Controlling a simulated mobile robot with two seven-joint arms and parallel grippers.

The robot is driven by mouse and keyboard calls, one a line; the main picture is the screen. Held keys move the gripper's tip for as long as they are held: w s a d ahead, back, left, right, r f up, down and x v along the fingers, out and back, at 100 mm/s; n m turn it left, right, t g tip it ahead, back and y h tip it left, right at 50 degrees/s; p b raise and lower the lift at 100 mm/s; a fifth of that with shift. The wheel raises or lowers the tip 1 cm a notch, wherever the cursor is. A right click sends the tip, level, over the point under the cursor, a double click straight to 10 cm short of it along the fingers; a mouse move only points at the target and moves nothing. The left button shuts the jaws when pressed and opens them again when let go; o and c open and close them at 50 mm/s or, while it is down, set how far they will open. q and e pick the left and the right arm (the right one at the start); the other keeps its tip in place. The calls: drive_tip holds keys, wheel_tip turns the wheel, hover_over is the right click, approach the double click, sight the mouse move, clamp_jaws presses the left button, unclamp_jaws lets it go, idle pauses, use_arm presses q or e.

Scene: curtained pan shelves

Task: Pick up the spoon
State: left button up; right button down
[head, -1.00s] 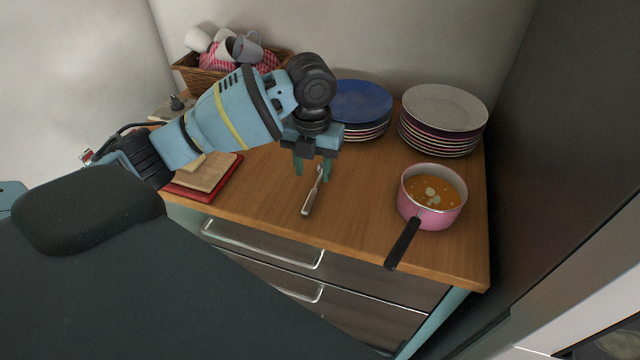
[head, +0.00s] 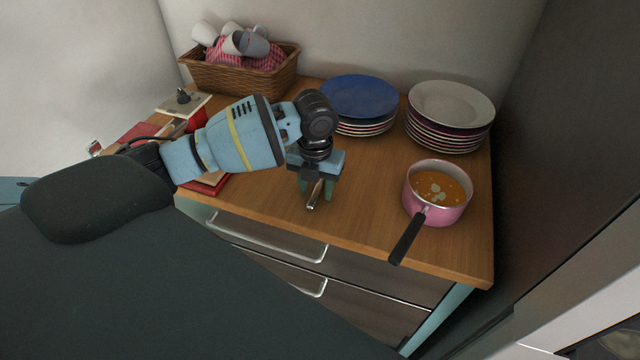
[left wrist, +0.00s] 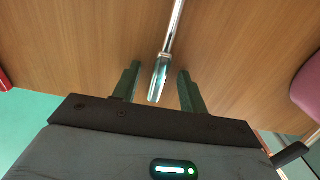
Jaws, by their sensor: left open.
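The spoon (head: 313,196) lies on the wooden counter near its front edge. In the head view only part of its handle shows below my left gripper (head: 316,192); the rest is hidden behind the gripper. In the left wrist view the spoon (left wrist: 160,76) has a metal shaft and a glossy handle end. That handle end lies between the two green fingers of my left gripper (left wrist: 158,82), with a gap on each side. The left gripper is open, pointing down over the spoon. My right gripper is not in view.
A pink pot of soup (head: 436,205) stands to the right, its black handle (head: 407,238) over the front edge. Stacked plates (head: 449,112) and a blue plate (head: 358,95) stand behind. A wicker basket (head: 240,82) with cups is at the back left.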

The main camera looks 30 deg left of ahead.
sight(316, 191)
use_arm(q)
drive_tip(key=shift+c, duration=0.3)
clamp_jaws()
drive_tip(key=shift+r, duration=0.15)
drive_tip(key=shift+r, duration=0.55)
wheel_tip(316, 191, up, 2)
drive_tip(key=shift+r, duration=0.1)
drive_tip(key=s+d+r, duration=0.1)
drive_tip(key=s+d, duration=0.8)
drive_tip(key=d, duration=0.4)
drive_tip(key=shift+d+r, duration=0.2)
